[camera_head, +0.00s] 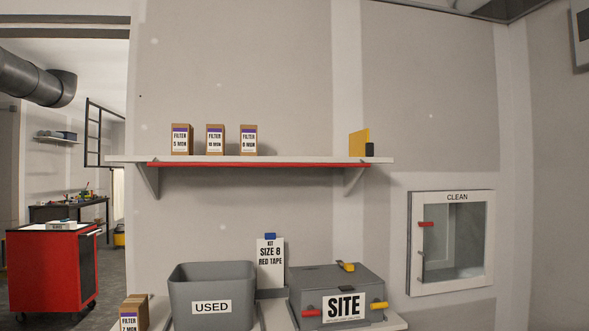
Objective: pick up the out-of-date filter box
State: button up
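Three brown filter boxes with purple-banded white labels stand upright in a row on the wall shelf. The left box (181,139) reads FILTER 5 MON. The middle box (215,139) reads FILTER and what looks like 11 MON. The right box (248,140) reads FILTER and what looks like 8 MON; the small digits are hard to read. Another filter box (134,313), labelled 7 MON, stands at the bottom left, cut off by the picture edge. No label plainly says out of date. My gripper is not in view.
The white shelf (300,159) has a red front edge and a yellow-and-black item (360,143) at its right. Below are a grey USED bin (212,281), a KIT SIZE 8 RED TAPE card (270,262), a grey SITE case (338,296) and a CLEAN wall hatch (451,243).

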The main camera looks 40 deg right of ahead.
aim_at(248, 142)
jog(key=z, duration=0.7)
jog(key=k, duration=0.95)
jog(key=u, duration=0.05)
jog(key=i, duration=0.8)
jog(key=z, duration=0.05)
